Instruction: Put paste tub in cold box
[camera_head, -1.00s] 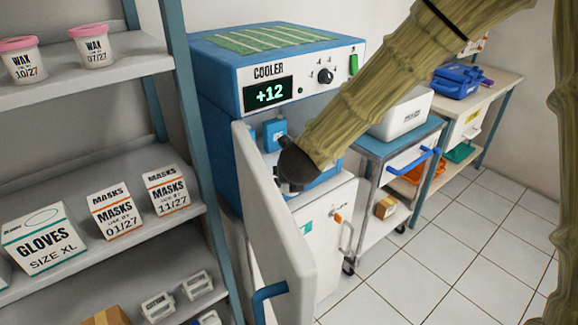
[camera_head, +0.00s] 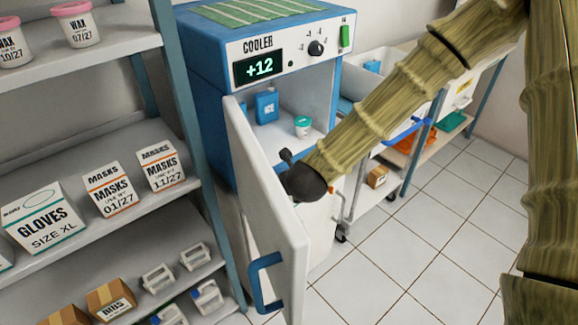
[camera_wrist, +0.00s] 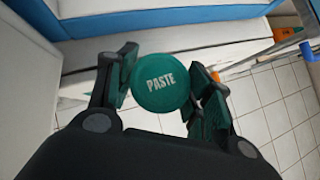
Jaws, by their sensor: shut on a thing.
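The paste tub (camera_wrist: 160,82), with a round green lid marked PASTE, is between my gripper's two fingers in the wrist view. My gripper (camera_head: 288,172) is shut on it. In the head view the dark gripper hides the held tub. The cooler (camera_head: 218,52), a blue and white box with a +12 display, stands open. My gripper is outside, in front of and below its opening, near the open door. Inside the cooler are a blue bottle (camera_head: 266,106) and another small white tub with a green lid (camera_head: 303,126).
The open cooler door (camera_head: 262,190) with a blue handle (camera_head: 266,283) stands to the left of my gripper. A shelf unit (camera_head: 110,55) with wax tubs, masks and gloves is at the left. A trolley and tiled floor are at the right.

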